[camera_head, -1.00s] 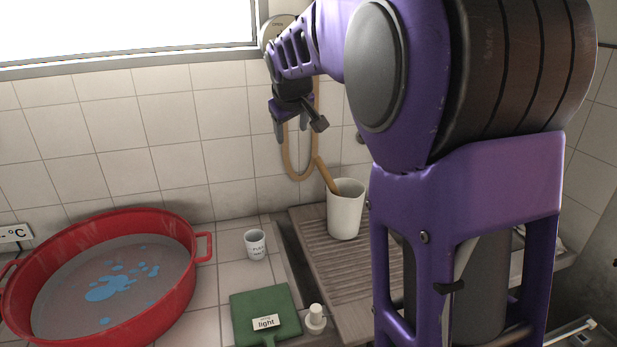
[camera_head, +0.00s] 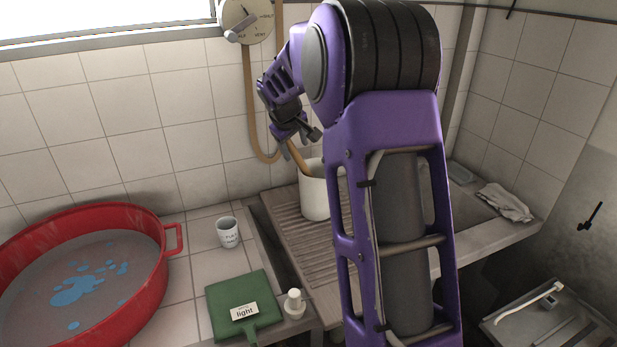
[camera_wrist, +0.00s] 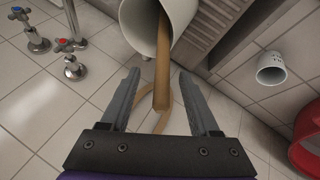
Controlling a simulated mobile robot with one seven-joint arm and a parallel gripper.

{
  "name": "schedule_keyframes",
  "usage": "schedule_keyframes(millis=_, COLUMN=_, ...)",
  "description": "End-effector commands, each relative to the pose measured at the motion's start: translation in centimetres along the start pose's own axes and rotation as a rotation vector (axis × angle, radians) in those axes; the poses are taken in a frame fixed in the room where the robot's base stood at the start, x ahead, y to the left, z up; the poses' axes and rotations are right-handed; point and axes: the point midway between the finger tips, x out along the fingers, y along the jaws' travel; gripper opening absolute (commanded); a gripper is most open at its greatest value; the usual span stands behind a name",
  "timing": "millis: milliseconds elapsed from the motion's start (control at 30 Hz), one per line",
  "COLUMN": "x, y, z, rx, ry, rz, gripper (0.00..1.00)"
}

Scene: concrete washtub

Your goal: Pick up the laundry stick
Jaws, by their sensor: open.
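The laundry stick is a light-brown wooden stick (camera_head: 299,160) leaning up and left out of a white cylindrical crock (camera_head: 314,195). My gripper (camera_head: 298,146) is open just above the stick's upper end, with the crock below. In the wrist view the stick (camera_wrist: 161,85) comes out of the crock's mouth (camera_wrist: 140,28), and its free end lies between my two spread fingers (camera_wrist: 158,76) in the picture. Neither finger appears to touch it. The stick's lower part is hidden inside the crock.
The crock stands on a ribbed washboard surface (camera_head: 300,240). A tan hose (camera_head: 250,100) hangs behind on the tiled wall. A white cup (camera_head: 228,233), a green board (camera_head: 240,305), a white bottle (camera_head: 294,303) and a red tub (camera_head: 150,290) stand left. Taps (camera_wrist: 72,65) show in the wrist view.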

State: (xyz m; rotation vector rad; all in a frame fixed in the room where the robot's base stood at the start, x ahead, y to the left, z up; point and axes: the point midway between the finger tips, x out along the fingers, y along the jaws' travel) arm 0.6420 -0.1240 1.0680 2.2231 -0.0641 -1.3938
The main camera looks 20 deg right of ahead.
Motion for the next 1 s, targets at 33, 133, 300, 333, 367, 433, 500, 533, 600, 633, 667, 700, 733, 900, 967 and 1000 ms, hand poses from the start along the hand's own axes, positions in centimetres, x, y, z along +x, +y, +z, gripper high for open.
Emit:
schedule_keyframes(millis=33, x=0.2, y=0.0, z=0.0, rx=0.000, ry=0.000, rz=0.000, gripper=0.62)
schedule_keyframes(millis=133, x=0.9, y=-0.1, z=0.0, rx=0.001, ry=0.000, rz=0.000, gripper=0.62)
schedule_keyframes(millis=300, x=3.5, y=-0.5, z=0.1, rx=-0.001, ry=-0.002, rz=-0.001, gripper=0.62)
schedule_keyframes(millis=333, x=3.9, y=-0.5, z=0.1, rx=0.000, ry=-0.002, rz=-0.001, gripper=0.62)
schedule_keyframes(millis=367, x=4.3, y=-0.5, z=0.1, rx=0.001, ry=-0.002, rz=-0.001, gripper=0.62)
schedule_keyframes(millis=433, x=5.0, y=-0.4, z=0.0, rx=0.001, ry=0.000, rz=-0.001, gripper=0.62)
schedule_keyframes(millis=500, x=5.4, y=-0.4, z=0.0, rx=0.001, ry=0.002, rz=0.000, gripper=0.62)
schedule_keyframes(millis=533, x=5.5, y=-0.4, z=0.0, rx=0.001, ry=0.002, rz=0.000, gripper=0.62)
schedule_keyframes(millis=600, x=5.5, y=-0.4, z=-0.1, rx=0.000, ry=0.002, rz=0.000, gripper=0.62)
schedule_keyframes(millis=633, x=5.5, y=-0.4, z=-0.1, rx=0.000, ry=0.002, rz=0.000, gripper=0.62)
schedule_keyframes(millis=667, x=5.5, y=-0.4, z=0.0, rx=0.000, ry=0.002, rz=0.000, gripper=0.62)
schedule_keyframes(millis=700, x=5.5, y=-0.4, z=0.0, rx=0.000, ry=0.002, rz=0.000, gripper=0.62)
schedule_keyframes(millis=733, x=5.5, y=-0.4, z=0.0, rx=0.000, ry=0.002, rz=0.000, gripper=0.62)
schedule_keyframes(millis=900, x=5.5, y=-0.4, z=0.0, rx=0.000, ry=0.001, rz=0.000, gripper=0.33)
schedule_keyframes(millis=967, x=5.5, y=-0.4, z=0.0, rx=0.000, ry=0.001, rz=0.000, gripper=0.23)
schedule_keyframes(millis=1000, x=5.5, y=-0.4, z=0.0, rx=0.000, ry=0.001, rz=0.000, gripper=0.15)
